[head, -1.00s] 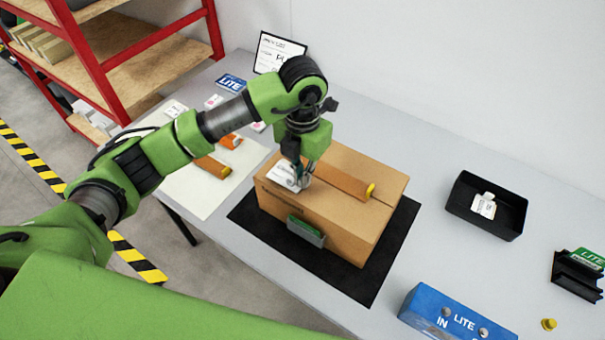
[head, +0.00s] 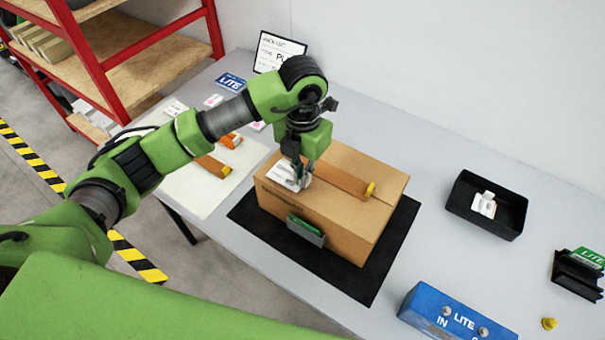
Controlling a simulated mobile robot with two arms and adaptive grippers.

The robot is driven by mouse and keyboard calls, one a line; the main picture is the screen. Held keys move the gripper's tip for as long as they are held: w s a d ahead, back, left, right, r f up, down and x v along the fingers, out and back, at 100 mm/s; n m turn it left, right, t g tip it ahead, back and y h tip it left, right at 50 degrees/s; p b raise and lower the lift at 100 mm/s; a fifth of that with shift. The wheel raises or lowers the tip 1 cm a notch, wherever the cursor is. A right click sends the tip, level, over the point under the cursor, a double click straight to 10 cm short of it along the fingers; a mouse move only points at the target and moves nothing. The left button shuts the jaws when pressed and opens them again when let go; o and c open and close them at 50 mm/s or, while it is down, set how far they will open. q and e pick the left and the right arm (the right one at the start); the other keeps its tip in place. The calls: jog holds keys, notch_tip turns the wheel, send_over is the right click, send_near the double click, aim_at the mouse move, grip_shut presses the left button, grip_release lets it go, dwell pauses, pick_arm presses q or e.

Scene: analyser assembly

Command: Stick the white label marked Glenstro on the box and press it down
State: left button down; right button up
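The cardboard box (head: 350,222) stands on a black mat (head: 375,282), with an orange roll with a yellow end (head: 345,182) lying on its top. A white label (head: 283,175) is at the top left of the box, right under my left gripper (head: 300,177). Its print is too small to read, and I cannot tell whether it lies flat or is held. The gripper points down with its fingertips at the label, and the fingers are partly hidden. My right gripper is out of view.
A green card in a grey holder (head: 306,230) is at the box's front. A black tray (head: 462,205) with a white item, a blue LITE block (head: 440,312), a yellow knob (head: 549,324) and a black stand (head: 577,275) are to the right. A white sheet (head: 195,198) with orange items lies left.

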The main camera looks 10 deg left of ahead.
pick_arm(q)
jog(key=shift+f, duration=0.1)
dwell(0.3)
jog(key=c, duration=2.2)
grip_release()
